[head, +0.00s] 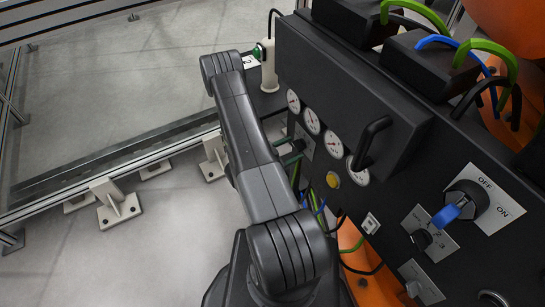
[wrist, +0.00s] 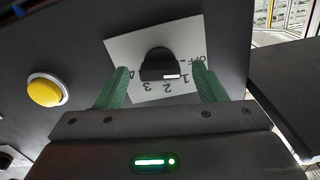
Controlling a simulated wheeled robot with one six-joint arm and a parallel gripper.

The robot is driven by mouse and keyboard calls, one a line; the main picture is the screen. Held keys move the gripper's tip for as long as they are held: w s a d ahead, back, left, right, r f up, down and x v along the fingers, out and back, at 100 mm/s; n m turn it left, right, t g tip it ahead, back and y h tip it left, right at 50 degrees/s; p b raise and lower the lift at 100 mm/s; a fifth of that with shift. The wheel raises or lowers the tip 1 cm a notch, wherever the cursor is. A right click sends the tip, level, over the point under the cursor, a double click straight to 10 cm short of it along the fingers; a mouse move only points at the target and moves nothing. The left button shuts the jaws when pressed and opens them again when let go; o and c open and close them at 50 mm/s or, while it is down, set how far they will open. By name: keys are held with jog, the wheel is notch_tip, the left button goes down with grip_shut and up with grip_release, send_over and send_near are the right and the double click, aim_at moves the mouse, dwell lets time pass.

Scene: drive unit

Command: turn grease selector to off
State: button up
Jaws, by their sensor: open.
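In the wrist view, a black selector knob (wrist: 157,62) sits on a tilted white plate (wrist: 125,48) with OFF and several numbers that appear upside down. A white mark shows at the knob's lower right; which label it points to I cannot tell for sure. My gripper (wrist: 161,80) is open, with one green finger on each side of the knob and visible gaps between them and it. In the head view my gripper (head: 290,160) is at the panel by a pale plate (head: 304,142), mostly hidden by my arm; the knob cannot be made out there.
A yellow button (wrist: 46,89) lies left of the plate. In the head view, gauges (head: 312,121) and a black handle (head: 371,143) are nearby. A blue-handled OFF/ON switch (head: 460,208) and a smaller knob (head: 422,239) sit at right. Floor at left is open.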

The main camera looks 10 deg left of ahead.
jog(key=v, duration=1.3)
jog(key=shift+d, duration=0.1)
jog(key=x, duration=1.3)
jog(key=shift+w+d, duration=0.3)
dwell(0.4)
jog(key=v, duration=1.4)
jog(key=w+d+m, duration=0.2)
jog(key=d, duration=0.1)
jog(key=w+d+m, duration=0.2)
jog(key=w+d, duration=0.1)
jog(key=d, duration=0.1)
jog(key=w+d+m+b, duration=0.1)
jog(key=w+d+m, duration=0.1)
jog(key=w+d, duration=0.1)
jog(key=shift+w+d+r+m, duration=0.15)
jog(key=shift+d+m, duration=0.15)
jog(key=shift+d, duration=0.3)
jog(key=shift+m+b, duration=0.65)
jog(key=shift+m, duration=2.75)
